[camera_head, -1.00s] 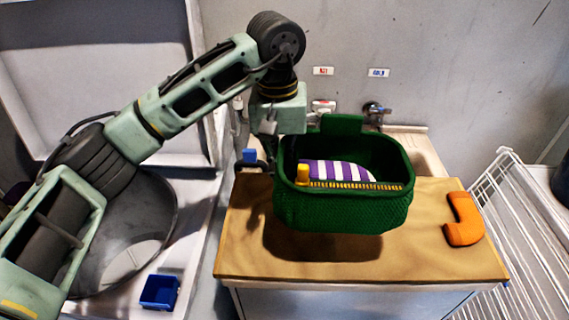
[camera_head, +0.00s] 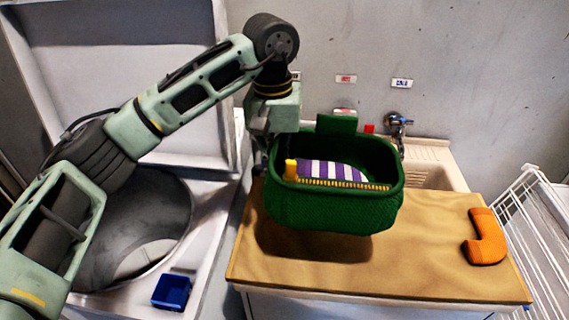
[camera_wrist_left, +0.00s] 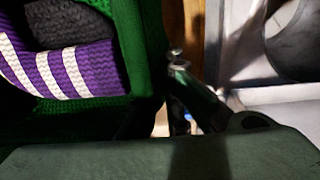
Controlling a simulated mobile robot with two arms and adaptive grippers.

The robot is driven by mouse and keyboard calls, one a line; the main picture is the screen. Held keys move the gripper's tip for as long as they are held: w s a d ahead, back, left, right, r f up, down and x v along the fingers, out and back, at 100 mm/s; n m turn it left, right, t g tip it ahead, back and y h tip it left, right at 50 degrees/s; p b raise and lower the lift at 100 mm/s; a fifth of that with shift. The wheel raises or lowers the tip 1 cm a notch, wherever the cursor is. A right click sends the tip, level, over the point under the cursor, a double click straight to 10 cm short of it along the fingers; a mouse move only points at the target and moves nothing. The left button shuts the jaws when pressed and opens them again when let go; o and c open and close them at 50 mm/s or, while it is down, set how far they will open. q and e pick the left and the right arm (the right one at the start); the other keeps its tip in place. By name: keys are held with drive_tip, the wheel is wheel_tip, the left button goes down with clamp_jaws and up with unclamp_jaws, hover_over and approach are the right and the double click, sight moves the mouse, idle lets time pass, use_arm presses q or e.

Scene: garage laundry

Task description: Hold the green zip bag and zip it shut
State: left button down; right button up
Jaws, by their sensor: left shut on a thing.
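The green zip bag (camera_head: 330,211) hangs upright a little above the brown tabletop, with its shadow below it. Its top is open. A row of yellow zip teeth (camera_head: 345,186) runs along the near rim, and a yellow zip pull (camera_head: 291,170) stands at the left end. A purple and white striped cloth (camera_head: 335,171) lies inside; it also shows in the left wrist view (camera_wrist_left: 70,72) beside a dark grey bundle (camera_wrist_left: 68,22). My left gripper (camera_head: 262,160) is shut on the bag's left side; its fingertips are mostly hidden. My right gripper is out of view.
An orange curved object (camera_head: 485,238) lies at the right of the brown tabletop (camera_head: 430,270). A sink with a tap (camera_head: 397,122) is behind. A white wire rack (camera_head: 530,220) stands at right. A small blue bin (camera_head: 171,291) sits at lower left.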

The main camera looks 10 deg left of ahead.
use_arm(q)
drive_tip(key=shift+w+a, duration=0.35)
drive_tip(key=shift+a, duration=0.6)
drive_tip(key=shift+w+a, duration=0.35)
drive_tip(key=shift+a, duration=0.55)
drive_tip(key=shift+w+a, duration=0.35)
drive_tip(key=shift+a, duration=0.6)
drive_tip(key=shift+f, duration=0.1)
drive_tip(key=shift+f+b, duration=2.85)
drive_tip(key=shift+f, duration=1.45)
drive_tip(key=shift+f+b, duration=0.6)
drive_tip(key=shift+f, duration=0.25)
drive_tip(key=c, duration=2.2)
unclamp_jaws()
drive_tip(key=o, duration=0.3)
drive_tip(key=shift+f, duration=0.1)
drive_tip(key=shift+o, duration=0.2)
